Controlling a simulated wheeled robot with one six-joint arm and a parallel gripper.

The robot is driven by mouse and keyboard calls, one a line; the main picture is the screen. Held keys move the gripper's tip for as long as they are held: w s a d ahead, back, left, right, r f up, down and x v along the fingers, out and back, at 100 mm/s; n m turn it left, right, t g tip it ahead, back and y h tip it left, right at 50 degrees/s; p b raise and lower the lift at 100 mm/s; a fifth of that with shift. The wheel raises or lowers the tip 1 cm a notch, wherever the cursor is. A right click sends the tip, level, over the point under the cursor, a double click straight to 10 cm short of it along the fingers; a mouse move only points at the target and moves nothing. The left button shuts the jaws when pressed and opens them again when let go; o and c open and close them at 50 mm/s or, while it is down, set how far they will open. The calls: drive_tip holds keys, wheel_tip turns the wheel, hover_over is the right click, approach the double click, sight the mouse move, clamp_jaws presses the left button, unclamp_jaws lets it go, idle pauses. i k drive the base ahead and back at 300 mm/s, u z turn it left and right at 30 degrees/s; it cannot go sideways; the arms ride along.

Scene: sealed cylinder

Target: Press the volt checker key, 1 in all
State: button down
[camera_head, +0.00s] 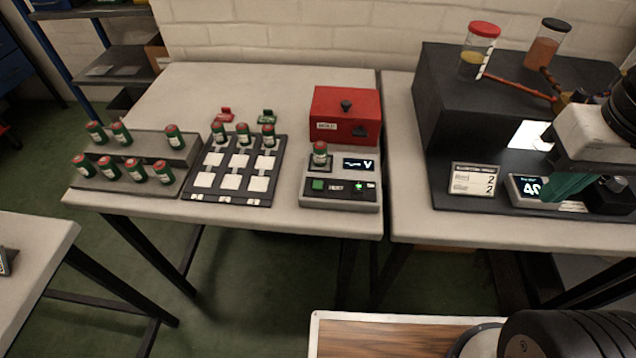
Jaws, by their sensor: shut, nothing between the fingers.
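The volt checker (341,203) is a grey box at the right end of the middle table. A green square key (318,184) sits at the left of its dark front panel, and a small green light (360,186) glows at the right. Its display (358,164) shows dashes and a V. A green battery with a red top (319,153) stands upright on the checker, left of the display. My gripper (555,192) is at the far right, with teal fingers pointing down and left, shut and empty. It is well apart from the checker, over the right table's dark equipment.
A red box (346,115) stands behind the checker. A dark tray with white pads (232,186) and a grey stepped rack (135,150) with several batteries stand to the left. A black block (470,110) with jars, and small displays, occupy the right table. A gap separates the tables.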

sight(317, 185)
drive_tip(key=u, duration=2.1)
drive_tip(key=k, duration=0.85)
drive_tip(key=z, duration=0.9)
drive_tip(key=i, duration=0.5)
drive_tip(key=z, duration=0.05)
